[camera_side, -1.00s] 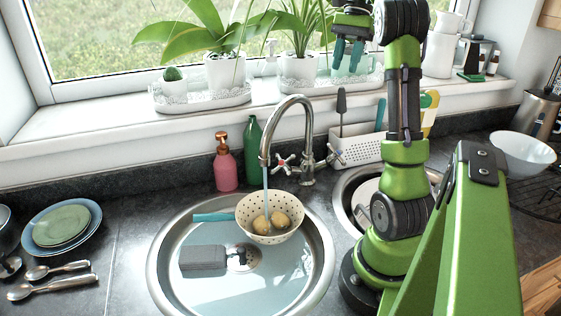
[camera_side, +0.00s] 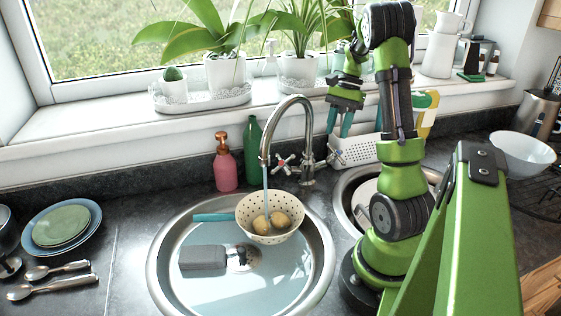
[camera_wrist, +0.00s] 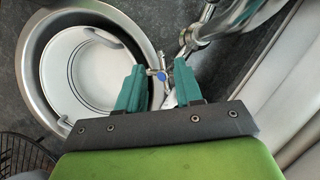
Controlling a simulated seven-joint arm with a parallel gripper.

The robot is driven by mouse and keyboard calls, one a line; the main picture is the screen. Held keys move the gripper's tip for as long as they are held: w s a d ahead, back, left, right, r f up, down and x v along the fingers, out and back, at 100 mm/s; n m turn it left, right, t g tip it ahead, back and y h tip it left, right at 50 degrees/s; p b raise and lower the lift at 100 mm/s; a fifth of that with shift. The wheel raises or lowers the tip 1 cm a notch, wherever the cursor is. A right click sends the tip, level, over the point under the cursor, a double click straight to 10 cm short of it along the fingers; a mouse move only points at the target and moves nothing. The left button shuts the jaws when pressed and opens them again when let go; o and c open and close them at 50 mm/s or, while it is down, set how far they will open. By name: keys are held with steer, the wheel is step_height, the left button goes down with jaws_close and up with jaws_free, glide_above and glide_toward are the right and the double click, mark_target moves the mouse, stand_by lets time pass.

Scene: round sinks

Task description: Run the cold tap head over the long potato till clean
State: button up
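The chrome tap (camera_side: 292,104) stands behind the sinks, with a stream of water (camera_side: 265,185) falling from its spout into a cream colander (camera_side: 254,205). Two potatoes lie in the colander, one on the left (camera_side: 262,224) and one on the right (camera_side: 280,219); which is longer is hard to tell. The tap has a red-marked handle (camera_side: 284,163) and a blue-marked cold handle (camera_side: 337,155). My gripper (camera_side: 340,126) is open, pointing down just above the cold handle. In the wrist view, the blue-capped handle (camera_wrist: 162,76) shows between the teal fingers, with no clear grip on it.
The colander sits over the left round sink (camera_side: 160,280), which holds water and a grey block (camera_side: 203,257). A pink soap bottle (camera_side: 226,165) and green bottle (camera_side: 252,138) stand left of the tap. A white perforated caddy (camera_side: 360,149) is close behind my gripper.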

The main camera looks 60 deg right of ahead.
mark_target(333, 154)
steer(key=x, duration=0.3)
steer(key=d+x, duration=0.1)
steer(key=x, duration=0.5)
steer(key=shift+s+d+f, duration=0.1)
steer(key=shift+d+f, duration=0.15)
steer(key=shift+f, duration=0.15)
steer(key=shift+c, duration=0.3)
